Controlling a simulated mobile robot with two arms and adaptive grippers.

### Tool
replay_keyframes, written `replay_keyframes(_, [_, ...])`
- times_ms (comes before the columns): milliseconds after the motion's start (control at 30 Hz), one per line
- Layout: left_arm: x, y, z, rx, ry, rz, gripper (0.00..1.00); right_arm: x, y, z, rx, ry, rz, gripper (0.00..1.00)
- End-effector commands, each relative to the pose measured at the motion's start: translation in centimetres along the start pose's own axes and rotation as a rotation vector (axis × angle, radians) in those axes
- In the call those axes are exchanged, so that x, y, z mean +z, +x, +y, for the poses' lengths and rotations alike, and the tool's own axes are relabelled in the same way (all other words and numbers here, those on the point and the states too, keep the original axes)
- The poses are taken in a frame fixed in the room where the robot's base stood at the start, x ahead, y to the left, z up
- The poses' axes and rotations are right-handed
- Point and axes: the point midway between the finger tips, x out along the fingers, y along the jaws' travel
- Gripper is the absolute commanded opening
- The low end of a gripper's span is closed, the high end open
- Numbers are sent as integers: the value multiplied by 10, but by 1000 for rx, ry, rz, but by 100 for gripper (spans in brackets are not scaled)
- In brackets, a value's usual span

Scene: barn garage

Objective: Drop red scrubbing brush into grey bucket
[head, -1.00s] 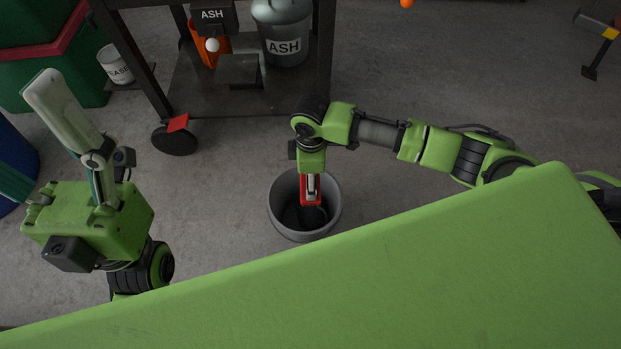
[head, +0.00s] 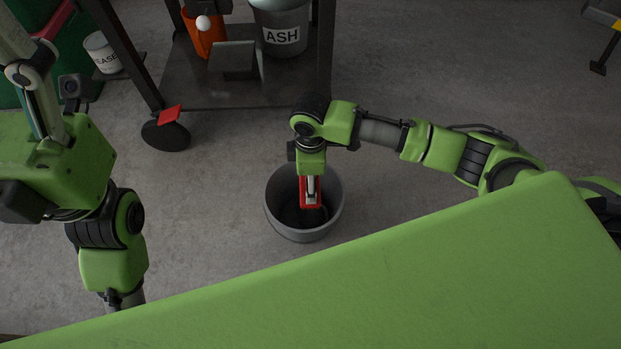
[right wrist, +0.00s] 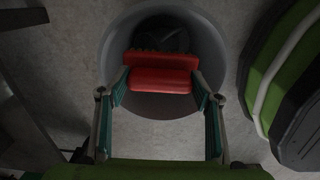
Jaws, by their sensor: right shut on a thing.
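The grey bucket (head: 274,213) stands on the concrete floor in the middle of the head view. My right gripper (head: 311,192) is over the bucket's mouth and shut on the red scrubbing brush (head: 304,190). In the right wrist view the brush (right wrist: 160,72) lies crosswise between the fingers (right wrist: 162,88), with the bucket's rim (right wrist: 113,48) around and beyond it. The brush's height against the rim is hard to tell. My left gripper is at the upper left edge of the head view, with its fingertips out of frame.
A dark metal cart (head: 140,92) with a wheel stands behind the bucket. Its lower shelf holds an ash bin (head: 281,28) and an orange container (head: 203,38). A white tin (head: 101,52) stands at the left.

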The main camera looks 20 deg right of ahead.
Motion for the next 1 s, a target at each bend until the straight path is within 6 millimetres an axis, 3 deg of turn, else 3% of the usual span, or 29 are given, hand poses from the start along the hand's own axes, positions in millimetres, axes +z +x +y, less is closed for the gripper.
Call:
replay_keyframes(33, [0, 0, 0, 0, 0, 0, 73, 0, -1, 0, 1, 0, 0, 34])
replay_keyframes(67, [0, 0, 0, 0, 0, 0, 73, 0, -1, 0, 1, 0, 0, 61])
replay_keyframes(133, [0, 0, 0, 0, 0, 0, 73, 0, 0, 0, 1, 0, 0, 78])
replay_keyframes(567, [0, 0, 0, -1, 0, -1, 73, 0, -6, 0, 1, 0, 1, 78])
replay_keyframes(1000, [0, 0, 0, -1, 0, -1, 73, -1, -91, 1, 3, -1, 2, 78])
